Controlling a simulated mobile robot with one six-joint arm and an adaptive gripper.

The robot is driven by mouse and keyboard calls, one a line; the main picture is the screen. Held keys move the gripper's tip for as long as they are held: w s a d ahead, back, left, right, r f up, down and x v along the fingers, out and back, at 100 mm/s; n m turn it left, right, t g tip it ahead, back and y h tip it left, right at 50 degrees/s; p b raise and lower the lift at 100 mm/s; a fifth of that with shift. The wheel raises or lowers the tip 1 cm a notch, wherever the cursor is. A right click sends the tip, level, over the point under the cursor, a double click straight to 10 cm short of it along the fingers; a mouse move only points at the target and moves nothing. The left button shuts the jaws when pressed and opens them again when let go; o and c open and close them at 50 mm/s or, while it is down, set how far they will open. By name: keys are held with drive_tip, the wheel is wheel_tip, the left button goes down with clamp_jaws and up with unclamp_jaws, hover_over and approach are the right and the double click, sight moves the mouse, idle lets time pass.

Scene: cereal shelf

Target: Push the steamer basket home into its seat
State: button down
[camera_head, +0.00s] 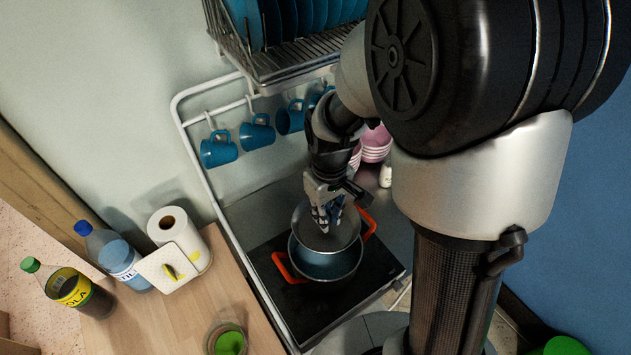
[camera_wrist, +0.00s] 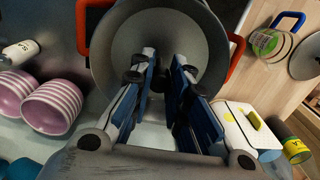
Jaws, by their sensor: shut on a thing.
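The steamer basket, a grey round piece (camera_head: 340,238), sits tilted over the top of a blue pot (camera_head: 325,268) with orange-red handles. Part of the pot's opening shows uncovered on the near side. My gripper (camera_head: 326,222) reaches down from above to the middle of the basket. In the wrist view the basket (camera_wrist: 125,50) fills the top middle, and my gripper's two blue-padded fingers (camera_wrist: 158,85) close on its dark centre post. The fingers hide most of this post. The red handles show at both sides of the basket. I cannot tell how deep the basket's far edge sits.
The pot stands on a black hob (camera_head: 375,268). Pink striped bowls (camera_head: 376,145) stand behind it, and blue mugs (camera_head: 257,133) hang on a rail under a dish rack (camera_head: 300,55).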

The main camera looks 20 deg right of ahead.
drive_tip(key=shift+s+r, duration=0.15)
drive_tip(key=shift+s, duration=0.15)
drive_tip(key=shift+f+b, duration=1.2)
drive_tip(key=shift+f, duration=0.3)
drive_tip(key=shift+f+b, duration=1.35)
drive_tip(key=shift+f, duration=0.35)
drive_tip(key=shift+f, duration=0.15)
drive_tip(key=shift+f+b, duration=3.75)
drive_tip(key=shift+f, duration=0.85)
drive_tip(key=c, duration=1.5)
unclamp_jaws()
drive_tip(key=shift+o, duration=0.2)
drive_tip(key=shift+r, duration=0.15)
